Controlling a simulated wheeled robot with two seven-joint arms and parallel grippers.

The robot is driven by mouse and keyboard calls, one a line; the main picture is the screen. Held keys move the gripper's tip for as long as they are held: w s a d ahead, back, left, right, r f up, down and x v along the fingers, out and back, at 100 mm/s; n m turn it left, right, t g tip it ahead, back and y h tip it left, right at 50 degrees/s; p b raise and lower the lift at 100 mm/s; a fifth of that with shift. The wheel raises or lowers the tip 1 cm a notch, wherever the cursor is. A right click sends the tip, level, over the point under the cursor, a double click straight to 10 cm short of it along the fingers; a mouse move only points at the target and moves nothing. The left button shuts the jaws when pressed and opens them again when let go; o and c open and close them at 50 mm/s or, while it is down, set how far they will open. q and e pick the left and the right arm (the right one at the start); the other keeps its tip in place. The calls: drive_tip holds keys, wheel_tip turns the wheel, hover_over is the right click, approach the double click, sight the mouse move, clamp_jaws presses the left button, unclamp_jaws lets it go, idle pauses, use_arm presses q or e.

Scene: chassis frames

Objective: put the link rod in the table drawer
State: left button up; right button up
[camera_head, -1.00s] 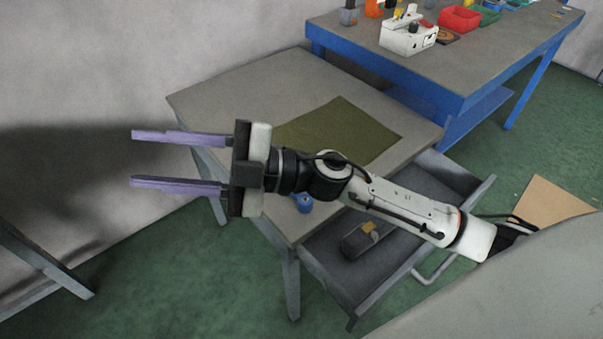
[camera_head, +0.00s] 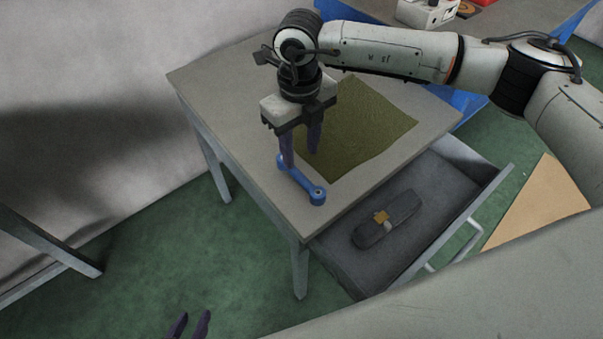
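The blue link rod (camera_head: 306,188) lies on the table top (camera_head: 225,85) near its front edge, one round end towards me. My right gripper (camera_head: 301,160) points down at the rod's far end with its fingers apart. One finger stands at that end; I cannot tell whether it touches, and the far end is partly hidden. The table drawer (camera_head: 345,272) is pulled out below the table's right side. My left gripper (camera_head: 193,320) shows only as two dark purple fingertips, apart and empty, at the bottom edge.
A dark tool with a yellow part (camera_head: 388,222) lies in the drawer, with bare floor around it. An olive mat (camera_head: 365,125) lies on the table beside the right gripper. A blue workbench (camera_head: 465,110) stands behind. A brown board (camera_head: 535,205) lies to the right.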

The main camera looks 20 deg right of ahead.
sight(298, 173)
drive_tip(key=shift+s+a+f+p, duration=0.15)
drive_tip(key=shift+f+p, duration=0.1)
drive_tip(key=shift+f, duration=1.45)
drive_tip(key=shift+s+a+f+p, duration=0.15)
drive_tip(key=shift+f+p, duration=0.1)
drive_tip(key=shift+f, duration=1.4)
drive_tip(key=shift+w, duration=0.1)
clamp_jaws()
